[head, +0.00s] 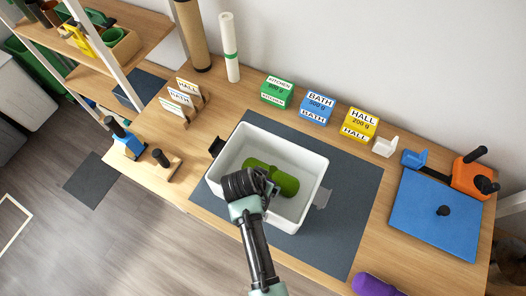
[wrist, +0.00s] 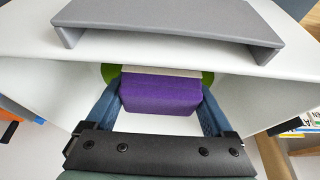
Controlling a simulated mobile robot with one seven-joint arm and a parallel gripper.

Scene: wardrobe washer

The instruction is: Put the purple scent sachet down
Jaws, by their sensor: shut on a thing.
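In the wrist view, a purple block-shaped sachet (wrist: 160,92) with a pale top edge sits between the two blue fingers of my gripper (wrist: 160,108), which is shut on it. In the head view my gripper (head: 262,184) reaches down into a white bin (head: 312,164) on a dark grey mat; the sachet is hidden there by my wrist. A green rolled thing (head: 286,183) lies on the bin floor, and green shows behind the sachet in the wrist view. I cannot tell whether the sachet touches it.
The bin has a grey handle (wrist: 170,20) and walls close around my gripper. Green (head: 276,92), blue (head: 316,107) and yellow (head: 359,124) labelled boxes stand behind it. A blue board (head: 435,212) is at right. Another purple thing (head: 374,285) lies at the front edge. The mat right of the bin (head: 350,205) is clear.

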